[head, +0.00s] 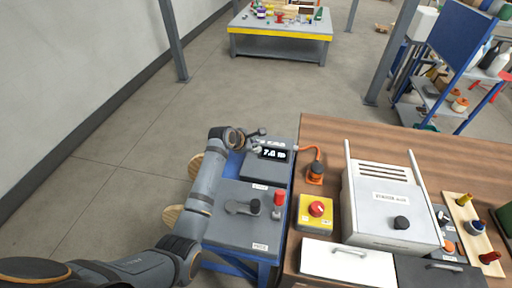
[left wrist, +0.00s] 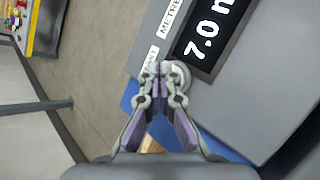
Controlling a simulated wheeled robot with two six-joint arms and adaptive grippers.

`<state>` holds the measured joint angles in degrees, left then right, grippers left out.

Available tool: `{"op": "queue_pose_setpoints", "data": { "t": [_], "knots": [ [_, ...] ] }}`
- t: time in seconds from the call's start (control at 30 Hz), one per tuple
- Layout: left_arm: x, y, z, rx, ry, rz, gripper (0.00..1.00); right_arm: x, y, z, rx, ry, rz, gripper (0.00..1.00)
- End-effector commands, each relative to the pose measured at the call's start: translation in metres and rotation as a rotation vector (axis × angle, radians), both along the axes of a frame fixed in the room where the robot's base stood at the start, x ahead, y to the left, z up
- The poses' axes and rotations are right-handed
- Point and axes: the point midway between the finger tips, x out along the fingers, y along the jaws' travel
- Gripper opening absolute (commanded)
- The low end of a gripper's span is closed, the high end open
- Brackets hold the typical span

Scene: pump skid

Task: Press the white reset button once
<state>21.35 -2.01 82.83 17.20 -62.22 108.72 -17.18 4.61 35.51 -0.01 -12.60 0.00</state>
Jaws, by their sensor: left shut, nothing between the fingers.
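The white reset button (left wrist: 182,73) shows as a pale round cap beside the display in the left wrist view, partly covered by my fingertips. My left gripper (left wrist: 161,70) is shut and empty, its tips at the button's edge; I cannot tell whether they touch it. In the head view my left gripper (head: 255,140) is over the left edge of the grey meter box, and the button is hard to make out there. The meter display (left wrist: 208,42) reads "7.0" and part of a letter, with small white labels beside it. My right gripper is not in view.
Nearer me, a grey panel (head: 233,225) carries a lever and a red knob. To the right, a wooden bench (head: 330,130) holds a yellow box with a red button (head: 316,209), an orange plug (head: 315,173) and a white cabinet (head: 386,215). Floor to the left is clear.

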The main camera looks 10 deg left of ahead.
Motion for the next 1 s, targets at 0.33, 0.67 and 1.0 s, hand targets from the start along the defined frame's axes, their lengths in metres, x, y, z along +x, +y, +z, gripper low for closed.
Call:
{"op": "queue_pose_setpoints", "data": {
  "t": [0.33, 0.67, 1.0],
  "knots": [
    [-0.0003, 0.0001, -0.0047, 0.001, 0.001, 0.0, 0.0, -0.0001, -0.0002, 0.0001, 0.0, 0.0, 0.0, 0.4],
    [-0.0005, 0.0001, -0.0093, 0.0, 0.002, -0.001, 0.0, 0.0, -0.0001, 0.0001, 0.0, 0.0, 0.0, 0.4],
    [-0.0005, 0.0003, -0.0096, 0.001, 0.003, 0.0, 0.0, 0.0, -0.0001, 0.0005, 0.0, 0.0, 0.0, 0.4]
  ]
}}
